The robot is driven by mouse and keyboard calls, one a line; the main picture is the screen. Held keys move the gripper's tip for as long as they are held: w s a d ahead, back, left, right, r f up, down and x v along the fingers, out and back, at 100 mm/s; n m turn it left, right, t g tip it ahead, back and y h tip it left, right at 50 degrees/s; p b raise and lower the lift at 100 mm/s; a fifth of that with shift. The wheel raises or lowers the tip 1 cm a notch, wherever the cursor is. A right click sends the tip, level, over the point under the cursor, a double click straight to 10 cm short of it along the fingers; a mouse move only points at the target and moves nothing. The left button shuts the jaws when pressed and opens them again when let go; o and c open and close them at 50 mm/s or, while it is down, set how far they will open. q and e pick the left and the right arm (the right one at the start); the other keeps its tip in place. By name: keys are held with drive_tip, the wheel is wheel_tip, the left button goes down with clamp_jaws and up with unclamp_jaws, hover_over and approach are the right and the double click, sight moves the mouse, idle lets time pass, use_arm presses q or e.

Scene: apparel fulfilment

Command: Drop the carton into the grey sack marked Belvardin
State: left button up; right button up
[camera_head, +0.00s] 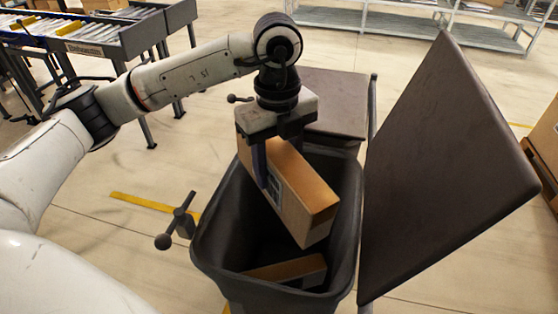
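A brown carton (298,195) hangs tilted from my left gripper (275,152), its lower end pointing down to the right. The gripper is shut on the carton's upper end; one dark finger shows on its near face, and the other is mostly hidden. The carton is over the mouth of a dark grey open container (222,262), partly within its rim. The container looks more like a bin or rigid-rimmed sack. No Belvardin marking is readable on it. My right gripper is not in view.
Another carton (290,270) lies low inside the container. A large dark lid panel (440,170) stands raised on the right, and a flat dark panel (335,103) lies behind. A knobbed fitting (178,224) juts out at left. A conveyor (95,38) stands back left.

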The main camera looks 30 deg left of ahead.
sight(278, 148)
use_arm(q)
drive_tip(key=shift+f+b, duration=0.6)
drive_tip(key=shift+f, duration=0.65)
drive_tip(key=o, duration=1.5)
drive_tip(key=shift+c, duration=0.2)
wheel_tip(278, 148, up, 10)
drive_tip(key=shift+r, duration=0.2)
